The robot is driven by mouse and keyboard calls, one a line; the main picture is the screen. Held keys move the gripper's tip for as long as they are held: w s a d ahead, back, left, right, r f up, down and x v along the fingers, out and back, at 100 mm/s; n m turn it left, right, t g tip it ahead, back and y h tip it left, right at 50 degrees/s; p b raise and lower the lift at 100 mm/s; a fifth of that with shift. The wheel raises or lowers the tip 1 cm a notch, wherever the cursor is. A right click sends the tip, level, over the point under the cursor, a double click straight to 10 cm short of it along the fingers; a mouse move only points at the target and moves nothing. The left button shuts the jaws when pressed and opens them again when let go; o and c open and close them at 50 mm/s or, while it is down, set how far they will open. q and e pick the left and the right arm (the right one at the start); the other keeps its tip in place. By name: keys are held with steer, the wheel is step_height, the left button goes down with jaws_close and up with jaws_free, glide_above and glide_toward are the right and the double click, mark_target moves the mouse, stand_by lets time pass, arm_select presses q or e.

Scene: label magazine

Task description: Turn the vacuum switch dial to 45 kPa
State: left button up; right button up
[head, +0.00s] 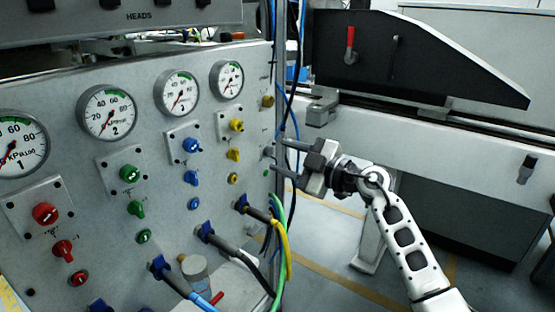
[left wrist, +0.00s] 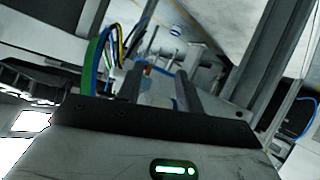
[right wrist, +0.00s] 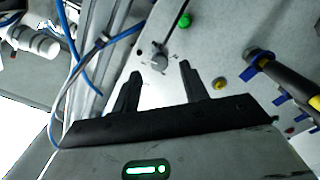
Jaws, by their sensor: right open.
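A grey knob that looks like the vacuum switch dial (right wrist: 159,58) is on the panel in the right wrist view. It lies just beyond and between my right gripper's fingertips (right wrist: 160,68). The fingers are apart, with nothing held. In the head view my right gripper (head: 279,157) points left at the panel's right edge, where a small grey knob (head: 268,150) shows. The dial's scale is too small to read. My left gripper (left wrist: 158,83) shows only in its own wrist view, with its fingers apart and nothing seen held.
The grey panel (head: 150,140) carries several gauges and coloured knobs in columns. A green button (right wrist: 184,20) and a yellow one (right wrist: 219,83) are near the dial. Hoses and plugs (head: 277,240) stick out along the lower front. Blue cables (right wrist: 75,55) run beside the panel edge.

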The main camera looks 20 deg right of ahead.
mark_target(268, 151)
steer(key=shift+w+a, duration=0.4)
steer(key=shift+w, duration=0.15)
arm_select(q)
steer(key=shift+w+d+r, duration=0.1)
steer(key=shift+d+r, duration=0.05)
steer(key=shift+r, duration=0.25)
arm_select(e)
steer(key=shift+w+a, duration=0.4)
steer(key=shift+w, duration=0.15)
jaws_close()
